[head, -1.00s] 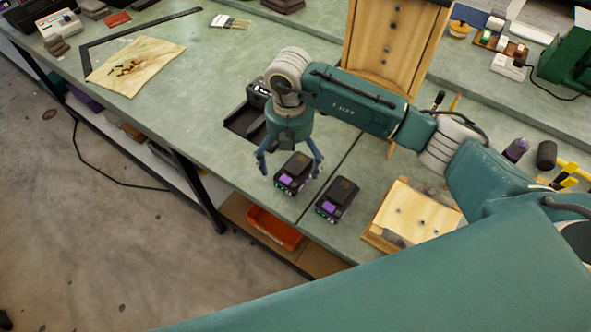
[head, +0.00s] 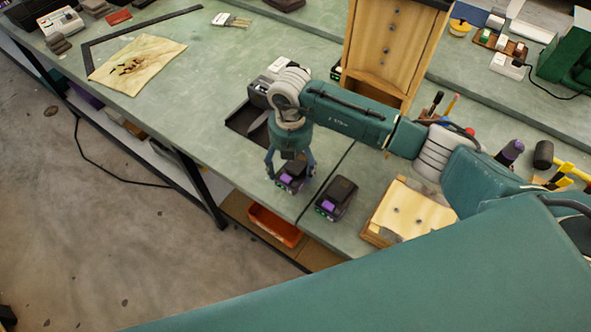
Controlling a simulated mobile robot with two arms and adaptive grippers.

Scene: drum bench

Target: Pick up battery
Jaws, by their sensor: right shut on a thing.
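Two black batteries with purple parts are at the front of the green bench (head: 215,105). My right gripper (head: 290,180) points down and is shut on the left battery (head: 291,184), with a finger on each side of it. I cannot tell whether that battery is clear of the bench top. The other battery (head: 337,198) sits just to the right, apart from the gripper. My left gripper is not in view.
A black tray (head: 240,119) lies behind my right gripper. A wooden block (head: 412,209) is to the right, and a wooden drawer cabinet (head: 390,50) stands behind my arm. An orange bin (head: 274,226) is below the bench edge.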

